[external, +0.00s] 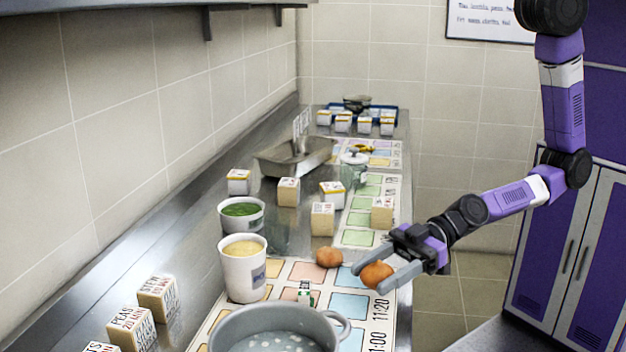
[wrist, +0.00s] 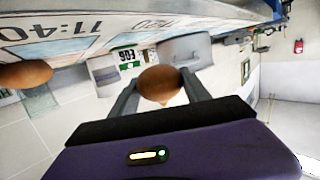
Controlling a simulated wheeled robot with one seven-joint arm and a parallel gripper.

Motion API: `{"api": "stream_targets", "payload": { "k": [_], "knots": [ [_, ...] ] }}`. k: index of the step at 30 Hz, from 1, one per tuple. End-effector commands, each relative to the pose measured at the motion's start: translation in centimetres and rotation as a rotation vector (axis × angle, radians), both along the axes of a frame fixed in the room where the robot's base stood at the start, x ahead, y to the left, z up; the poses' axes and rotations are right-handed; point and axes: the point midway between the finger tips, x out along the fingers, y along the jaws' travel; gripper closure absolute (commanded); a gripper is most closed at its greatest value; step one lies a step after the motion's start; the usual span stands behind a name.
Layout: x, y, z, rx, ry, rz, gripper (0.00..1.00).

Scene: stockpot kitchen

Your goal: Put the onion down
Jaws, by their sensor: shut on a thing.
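My gripper (external: 382,273) is shut on an orange-brown onion (external: 377,274), held between its two grey fingers near the counter's right edge. In the wrist view the held onion (wrist: 160,85) sits between the fingertips. I cannot tell whether it touches the surface. A second orange-brown onion (external: 329,257) lies on the printed mat (external: 300,271), left of and apart from my gripper. It also shows at the left edge of the wrist view (wrist: 25,74).
A grey stockpot (external: 275,316) stands in front, lower left of my gripper. A white cup (external: 243,270) and a cup with green contents (external: 241,213) stand left. Several labelled blocks (external: 322,219) and a metal tray (external: 296,158) lie further back. Coloured mat squares (external: 349,304) near my gripper are bare.

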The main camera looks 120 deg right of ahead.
Motion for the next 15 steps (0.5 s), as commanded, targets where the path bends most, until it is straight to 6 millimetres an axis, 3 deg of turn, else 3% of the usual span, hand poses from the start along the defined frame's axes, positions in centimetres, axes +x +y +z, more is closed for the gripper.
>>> {"api": "stream_targets", "payload": {
  "k": [10, 15],
  "knots": [
    [-1.1, -5.3, -0.8, 0.002, 0.002, -0.002, 0.89],
    [-1.9, -6.9, -0.4, -0.001, -0.002, 0.005, 0.89]
  ]
}}
